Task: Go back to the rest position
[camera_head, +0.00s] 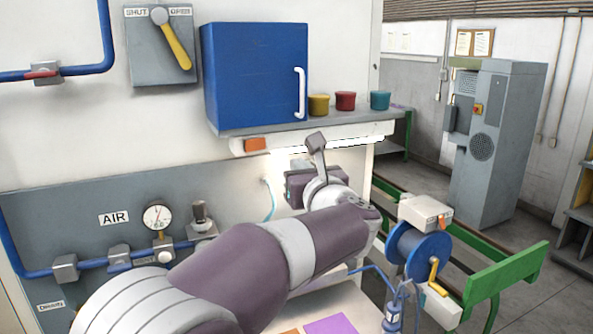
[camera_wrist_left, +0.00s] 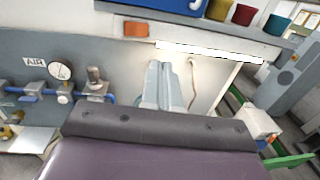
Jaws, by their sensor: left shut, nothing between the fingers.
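My left arm comes in from the lower left in the head view. My left gripper (camera_head: 317,148) is at its end, raised in front of the wall panel and below the shelf. In the left wrist view my left gripper (camera_wrist_left: 167,84) shows its two pale fingers side by side, shut with nothing held between them. My right gripper is in neither view. No buffing brush can be made out in either view.
A blue cabinet (camera_head: 256,76) and yellow, red and teal cups stand on the shelf above the gripper. A pressure gauge (camera_head: 157,216) and blue pipes are on the panel at left. A blue reel (camera_head: 420,252) and green rails are at right.

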